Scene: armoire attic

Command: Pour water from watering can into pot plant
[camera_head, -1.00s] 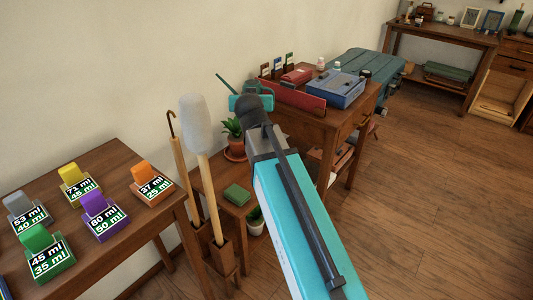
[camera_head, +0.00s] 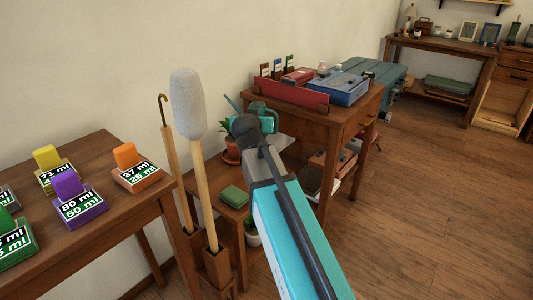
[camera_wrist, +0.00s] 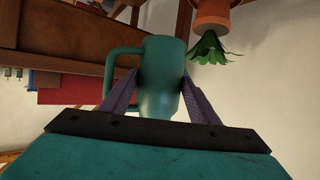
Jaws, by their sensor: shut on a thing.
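The teal watering can (camera_wrist: 160,75) fills the middle of the wrist view, with its loop handle on the left. My gripper (camera_wrist: 155,98) is shut on the can, one finger on each side. In the head view the can (camera_head: 268,123) is mostly hidden behind my gripper (camera_head: 254,128), with its thin spout pointing up left. The pot plant (camera_head: 231,157), in a terracotta pot, stands on a low shelf just left of and below my gripper, partly hidden. Its leaves (camera_wrist: 209,48) show right of the can in the wrist view, upside down. I see no water flowing.
A wooden desk (camera_head: 345,118) with a blue box and red rack stands behind the can. A long-handled duster (camera_head: 188,105) rises left of the plant. A table (camera_head: 100,210) with labelled blocks is at left. The floor at right is clear.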

